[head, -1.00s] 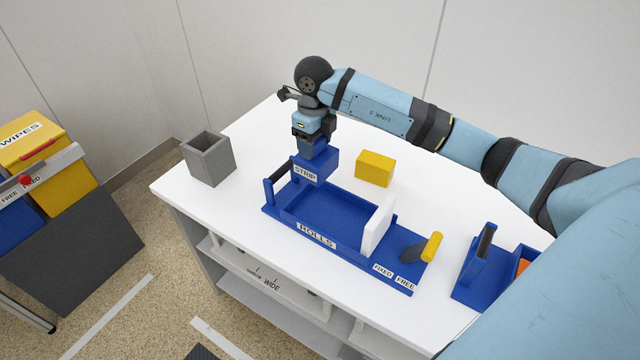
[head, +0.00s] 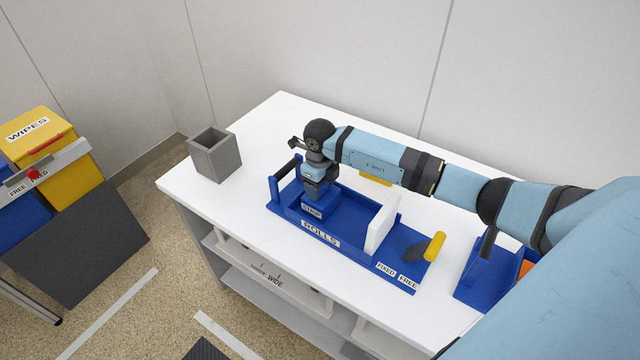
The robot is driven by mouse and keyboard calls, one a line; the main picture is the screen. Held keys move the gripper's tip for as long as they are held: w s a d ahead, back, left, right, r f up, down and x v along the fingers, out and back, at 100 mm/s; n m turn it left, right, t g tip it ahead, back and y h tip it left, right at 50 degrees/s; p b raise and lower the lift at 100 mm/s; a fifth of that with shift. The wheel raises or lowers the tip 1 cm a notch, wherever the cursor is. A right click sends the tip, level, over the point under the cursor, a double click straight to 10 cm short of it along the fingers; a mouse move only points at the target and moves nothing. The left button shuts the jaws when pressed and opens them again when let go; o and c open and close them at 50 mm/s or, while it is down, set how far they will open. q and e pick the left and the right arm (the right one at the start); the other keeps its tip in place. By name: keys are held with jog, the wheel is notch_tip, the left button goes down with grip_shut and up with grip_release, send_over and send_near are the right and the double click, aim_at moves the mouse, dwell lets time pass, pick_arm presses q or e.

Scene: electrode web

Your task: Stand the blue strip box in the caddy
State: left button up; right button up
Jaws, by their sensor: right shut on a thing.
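The blue strip box (head: 313,209), with a white STRIP label on its front, is upright in the left part of the blue caddy labelled ROLLS (head: 345,246). My right gripper (head: 315,193) is above it, pointing down and shut on its top. The caddy has a dark bar at its left end and a white upright plate (head: 383,222) to the right of the box. I cannot tell whether the box's base touches the caddy floor. My left gripper is not in view.
A grey open bin (head: 216,155) stands at the table's left. A yellow block (head: 375,181) is mostly hidden behind my right arm. A yellow-tipped lever (head: 434,246) is at the caddy's right end. Another blue holder (head: 488,275) stands farther right, partly hidden by my arm.

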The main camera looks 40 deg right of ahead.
jog(key=shift+f, duration=0.2)
jog(key=o, duration=1.1)
jog(key=shift+o, duration=0.2)
jog(key=shift+r, duration=0.15)
